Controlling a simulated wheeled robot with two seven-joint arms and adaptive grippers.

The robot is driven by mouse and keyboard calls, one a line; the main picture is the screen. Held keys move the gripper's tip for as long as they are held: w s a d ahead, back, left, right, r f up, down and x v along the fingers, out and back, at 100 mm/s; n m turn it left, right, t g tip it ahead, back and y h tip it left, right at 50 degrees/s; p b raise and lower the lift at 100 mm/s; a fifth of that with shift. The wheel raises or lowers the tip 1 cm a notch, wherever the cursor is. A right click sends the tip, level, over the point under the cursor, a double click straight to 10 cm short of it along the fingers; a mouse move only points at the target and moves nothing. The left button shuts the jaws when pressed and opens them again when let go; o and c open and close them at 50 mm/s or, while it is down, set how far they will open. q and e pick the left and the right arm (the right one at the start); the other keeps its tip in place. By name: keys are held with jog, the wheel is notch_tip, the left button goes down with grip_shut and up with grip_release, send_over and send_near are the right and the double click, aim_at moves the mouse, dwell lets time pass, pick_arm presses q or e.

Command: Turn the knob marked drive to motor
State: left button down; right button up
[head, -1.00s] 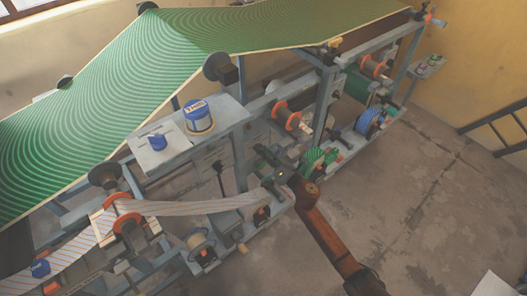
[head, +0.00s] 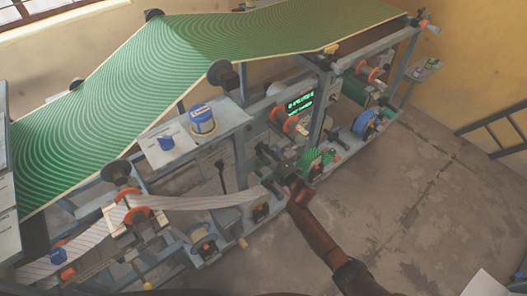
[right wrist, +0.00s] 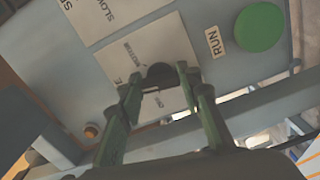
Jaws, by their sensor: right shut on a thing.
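The dark knob (right wrist: 160,76) sits on a pale label plate (right wrist: 130,52) in the right wrist view. Lettering that looks like MOTOR stands on the plate beside it; other words on the plate are partly covered. My right gripper (right wrist: 161,82) has a finger on each side of the knob and is shut on it. In the head view my right gripper (head: 266,158) reaches the front of the machine, and the knob there is hidden or too small to make out. My left gripper is not in view.
A green button (right wrist: 258,27) marked RUN and a plate marked SLOW (right wrist: 97,12) are near the knob. A display (head: 300,103) shows green text.

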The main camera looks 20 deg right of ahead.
jog(key=m+p, duration=0.1)
jog(key=m, duration=0.2)
jog(key=m+p, duration=0.1)
jog(key=m, duration=0.1)
jog(key=shift+m, duration=0.3)
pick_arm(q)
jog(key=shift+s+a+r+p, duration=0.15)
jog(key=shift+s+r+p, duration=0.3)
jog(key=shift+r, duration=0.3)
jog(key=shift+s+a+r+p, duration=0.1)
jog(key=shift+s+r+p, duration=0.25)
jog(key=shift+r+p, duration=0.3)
pick_arm(e)
jog(key=shift+f+m, duration=0.2)
jog(key=shift+m, duration=2)
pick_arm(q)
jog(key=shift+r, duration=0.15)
pick_arm(e)
jog(key=o, duration=1.2)
jog(key=shift+c, duration=0.2)
